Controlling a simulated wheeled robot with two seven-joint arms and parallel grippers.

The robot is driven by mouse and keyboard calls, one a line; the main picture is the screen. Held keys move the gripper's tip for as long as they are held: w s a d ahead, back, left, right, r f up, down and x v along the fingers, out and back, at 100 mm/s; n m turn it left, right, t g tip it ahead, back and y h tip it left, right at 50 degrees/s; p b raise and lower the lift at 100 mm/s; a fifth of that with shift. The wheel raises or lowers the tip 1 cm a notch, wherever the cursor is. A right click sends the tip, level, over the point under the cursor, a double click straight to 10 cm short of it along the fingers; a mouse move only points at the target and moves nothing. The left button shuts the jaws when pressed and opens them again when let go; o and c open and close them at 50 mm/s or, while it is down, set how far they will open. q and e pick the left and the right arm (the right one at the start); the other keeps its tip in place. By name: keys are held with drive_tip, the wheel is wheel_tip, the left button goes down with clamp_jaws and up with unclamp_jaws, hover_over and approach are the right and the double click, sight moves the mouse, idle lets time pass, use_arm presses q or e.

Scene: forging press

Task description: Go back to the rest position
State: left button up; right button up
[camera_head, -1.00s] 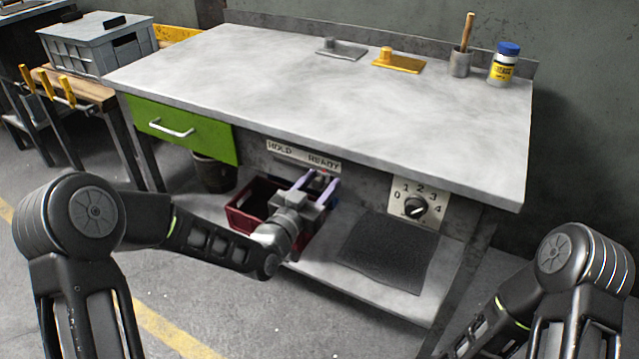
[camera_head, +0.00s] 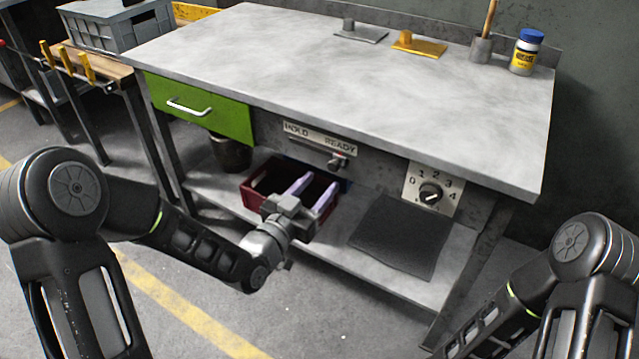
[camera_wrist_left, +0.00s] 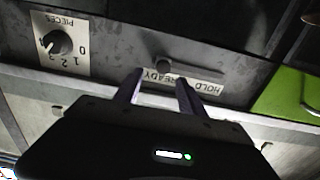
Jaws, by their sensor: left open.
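My left gripper (camera_head: 309,192) is open and empty in the head view, in front of the workbench. Its two pale purple fingers overlap the dark red crate (camera_head: 248,196) on the lower shelf in that picture. In the left wrist view its fingers (camera_wrist_left: 160,90) stand apart with nothing between them. Behind them is the HOLD/READY slider (camera_head: 336,161), its knob (camera_wrist_left: 163,66) toward the READY end. The fingers are apart from the knob in the head view. My right arm (camera_head: 575,260) shows at the lower right; its gripper is out of view.
The workbench top (camera_head: 350,90) is mostly clear. A green drawer (camera_head: 200,108) is shut at left. A numbered dial (camera_head: 430,192) sits right of the slider, above a dark mat (camera_head: 402,236) on the shelf. A grey crate (camera_head: 118,28) stands on a side bench.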

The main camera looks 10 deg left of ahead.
use_arm(q)
drive_tip(key=s+f+n+g+y, duration=0.15)
drive_tip(key=s+f+g, duration=0.3)
drive_tip(key=f, duration=0.65)
drive_tip(key=s+f+n+g+y, duration=0.1)
drive_tip(key=s+f+n+g, duration=0.4)
drive_tip(key=f, duration=0.6)
drive_tip(key=s+d+f+g, duration=0.1)
drive_tip(key=s+f+g, duration=0.2)
drive_tip(key=s+f, duration=0.5)
drive_tip(key=s+d+f+g, duration=0.2)
drive_tip(key=s+f+g, duration=0.15)
drive_tip(key=s, duration=0.85)
wheel_tip(320, 180, up, 21)
drive_tip(key=p, duration=2.2)
drive_tip(key=shift+s+d, duration=0.15)
drive_tip(key=shift+s, duration=0.25)
